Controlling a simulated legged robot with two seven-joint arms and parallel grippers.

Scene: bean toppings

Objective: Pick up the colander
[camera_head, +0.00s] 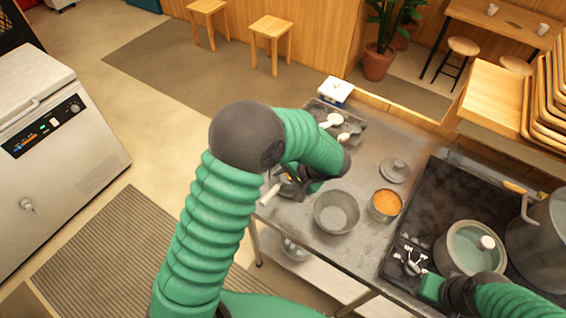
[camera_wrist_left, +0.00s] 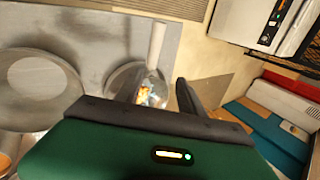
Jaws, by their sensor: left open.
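A strainer-like tool with a pale handle, which looks like the colander, lies at the table's left edge; its handle (camera_head: 270,194) shows in the head view and also in the left wrist view (camera_wrist_left: 157,42). Its bowl end (camera_wrist_left: 152,92) appears between the fingers in the wrist view, partly hidden by the gripper. My left gripper (camera_head: 294,184) is open and low over it; I cannot tell whether the fingers touch it.
A grey metal bowl (camera_head: 336,213) and a pan of orange food (camera_head: 385,205) stand right of my left gripper. A tray with white-handled ladles (camera_head: 338,126) is at the back.

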